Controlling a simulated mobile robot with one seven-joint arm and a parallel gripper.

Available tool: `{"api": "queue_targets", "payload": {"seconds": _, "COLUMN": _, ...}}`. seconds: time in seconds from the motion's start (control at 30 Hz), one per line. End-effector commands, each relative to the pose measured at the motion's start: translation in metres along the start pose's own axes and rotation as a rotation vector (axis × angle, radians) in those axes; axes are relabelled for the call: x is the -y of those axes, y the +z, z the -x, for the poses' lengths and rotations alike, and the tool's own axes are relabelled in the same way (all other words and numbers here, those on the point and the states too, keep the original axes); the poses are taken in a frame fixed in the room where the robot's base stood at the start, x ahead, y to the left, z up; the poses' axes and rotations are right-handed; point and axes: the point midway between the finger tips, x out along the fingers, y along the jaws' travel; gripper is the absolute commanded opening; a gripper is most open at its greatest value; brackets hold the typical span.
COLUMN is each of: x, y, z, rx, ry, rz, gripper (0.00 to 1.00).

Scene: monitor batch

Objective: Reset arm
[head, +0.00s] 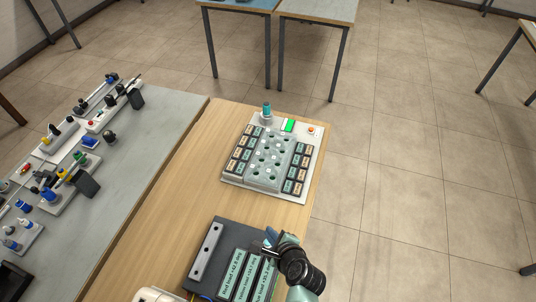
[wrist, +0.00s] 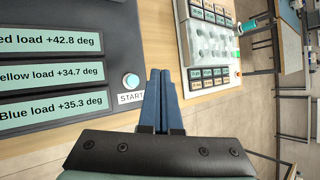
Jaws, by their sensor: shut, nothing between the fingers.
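My gripper (head: 271,237) is shut and empty, with its blue fingers together. It is over the right part of a dark panel (head: 230,228) on the wooden table. In the wrist view the shut fingers (wrist: 160,72) point ahead, just right of the panel's pale blue button (wrist: 131,81), which has a START label (wrist: 131,98). I cannot tell whether they touch anything. Three green displays there read red load +42.8 deg, yellow load (wrist: 52,75) +34.7 deg and blue load (wrist: 54,106) +35.3 deg; the red label is partly cut off.
A grey bench (head: 150,125) at left holds several instruments. Bare wood lies between device and panel.

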Motion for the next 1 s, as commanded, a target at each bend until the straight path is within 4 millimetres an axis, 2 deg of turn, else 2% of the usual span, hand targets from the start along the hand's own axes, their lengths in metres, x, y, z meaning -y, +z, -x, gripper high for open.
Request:
{"api": "queue_targets", "payload": {"seconds": 0.2, "x": 0.0, "y": 0.0, "z": 0.0, "rx": 0.0, "ry": 0.0, "rz": 0.0, "gripper": 0.0}}
{"api": "queue_targets", "payload": {"seconds": 0.23, "x": 0.005, "y": 0.002, "z": 0.0, "rx": 0.001, "ry": -0.009, "rz": 0.015, "gripper": 0.0}}
{"api": "queue_targets", "payload": {"seconds": 0.27, "x": 0.014, "y": 0.005, "z": 0.0, "rx": 0.002, "ry": -0.025, "rz": 0.044, "gripper": 0.0}}
{"api": "queue_targets", "payload": {"seconds": 0.37, "x": 0.057, "y": 0.023, "z": 0.006, "rx": 0.004, "ry": -0.109, "rz": 0.201, "gripper": 0.0}}
{"api": "queue_targets", "payload": {"seconds": 0.47, "x": 0.119, "y": 0.053, "z": 0.022, "rx": -0.01, "ry": -0.239, "rz": 0.433, "gripper": 0.0}}
{"api": "queue_targets", "payload": {"seconds": 0.5, "x": 0.144, "y": 0.069, "z": 0.033, "rx": -0.022, "ry": -0.299, "rz": 0.533, "gripper": 0.0}}
{"api": "queue_targets", "payload": {"seconds": 0.57, "x": 0.18, "y": 0.092, "z": 0.052, "rx": -0.048, "ry": -0.39, "rz": 0.681, "gripper": 0.0}}
{"api": "queue_targets", "payload": {"seconds": 0.6, "x": 0.201, "y": 0.108, "z": 0.066, "rx": -0.07, "ry": -0.451, "rz": 0.774, "gripper": 0.0}}
{"api": "queue_targets", "payload": {"seconds": 0.67, "x": 0.231, "y": 0.134, "z": 0.091, "rx": -0.111, "ry": -0.545, "rz": 0.911, "gripper": 0.0}}
{"api": "queue_targets", "payload": {"seconds": 0.7, "x": 0.25, "y": 0.151, "z": 0.109, "rx": -0.143, "ry": -0.608, "rz": 0.999, "gripper": 0.0}}
{"api": "queue_targets", "payload": {"seconds": 0.77, "x": 0.273, "y": 0.176, "z": 0.14, "rx": -0.2, "ry": -0.706, "rz": 1.124, "gripper": 0.0}}
{"api": "queue_targets", "payload": {"seconds": 0.83, "x": 0.296, "y": 0.206, "z": 0.179, "rx": -0.28, "ry": -0.822, "rz": 1.26, "gripper": 0.0}}
{"api": "queue_targets", "payload": {"seconds": 0.97, "x": 0.322, "y": 0.256, "z": 0.262, "rx": -0.47, "ry": -1.039, "rz": 1.478, "gripper": 0.0}}
{"api": "queue_targets", "payload": {"seconds": 1.0, "x": 0.326, "y": 0.27, "z": 0.289, "rx": -0.539, "ry": -1.105, "rz": 1.533, "gripper": 0.0}}
